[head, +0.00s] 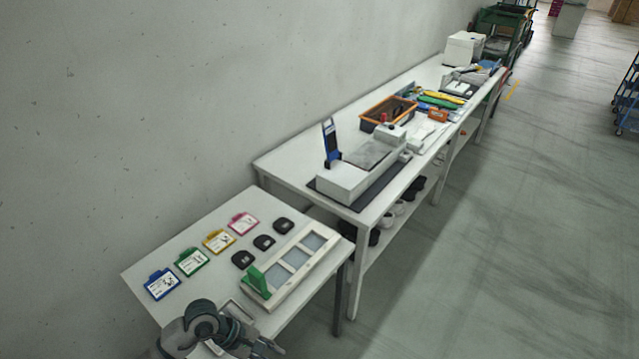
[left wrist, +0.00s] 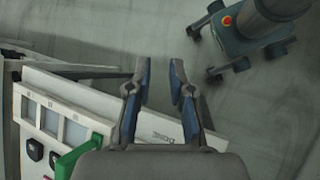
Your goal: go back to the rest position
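My left arm shows at the bottom left of the head view, over the near edge of the small white table (head: 190,227). In the left wrist view my left gripper (left wrist: 160,75) has its two blue-padded fingers apart, with nothing between them and grey floor beyond. A pale fixture (head: 291,263) with several grey windows and a green block (head: 258,281) lies on the table just beyond the arm. The fixture (left wrist: 62,117) and green block (left wrist: 82,158) also show at the lower left of the wrist view. My right gripper is in neither view.
Blue (head: 162,284), green (head: 191,262), yellow (head: 218,242) and pink (head: 243,223) cards and several black pieces (head: 264,242) lie on the small table. A longer workbench (head: 290,157) behind holds a white machine (head: 345,183) and an orange-rimmed bin (head: 387,113). Open floor lies right.

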